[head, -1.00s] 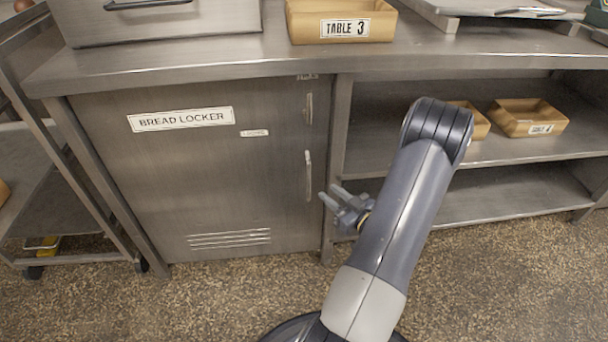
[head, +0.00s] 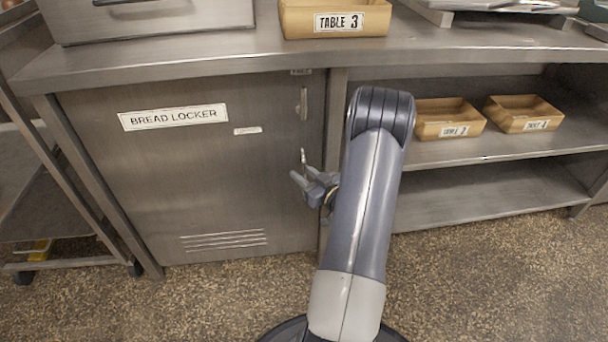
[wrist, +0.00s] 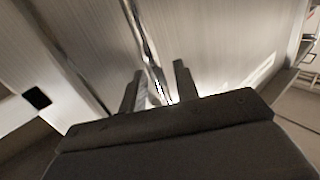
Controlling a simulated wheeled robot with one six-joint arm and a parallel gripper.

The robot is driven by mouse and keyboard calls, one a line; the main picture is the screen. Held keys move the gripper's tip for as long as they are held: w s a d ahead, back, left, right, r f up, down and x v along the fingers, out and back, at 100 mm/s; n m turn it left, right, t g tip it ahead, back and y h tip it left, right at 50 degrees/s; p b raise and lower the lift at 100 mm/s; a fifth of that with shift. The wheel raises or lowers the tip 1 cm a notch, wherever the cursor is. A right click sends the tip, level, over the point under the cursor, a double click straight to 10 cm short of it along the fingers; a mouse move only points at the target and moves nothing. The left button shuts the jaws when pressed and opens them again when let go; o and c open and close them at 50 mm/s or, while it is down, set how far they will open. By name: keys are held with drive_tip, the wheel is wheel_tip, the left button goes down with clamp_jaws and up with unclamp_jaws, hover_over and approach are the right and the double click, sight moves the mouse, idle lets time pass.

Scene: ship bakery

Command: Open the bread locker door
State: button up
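The bread locker door (head: 180,180) is a steel panel under the counter with a "BREAD LOCKER" label, and it is shut. Its upright bar handle (head: 303,156) is near the right edge, its lower part hidden behind my gripper (head: 300,175). In the wrist view the handle (wrist: 140,38) runs down between the two fingers of my gripper (wrist: 160,88). The fingers are apart, with gaps beside the bar, so my gripper is open around or just in front of it. I cannot tell whether either finger touches it.
Open shelves (head: 480,150) with cardboard trays (head: 450,118) are to the right. A wheeled rack (head: 50,200) stands close on the left. The speckled floor (head: 200,300) in front of the door is clear.

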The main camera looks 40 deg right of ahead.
clamp_jaws()
drive_tip(key=shift+s, duration=0.1)
idle(0.3)
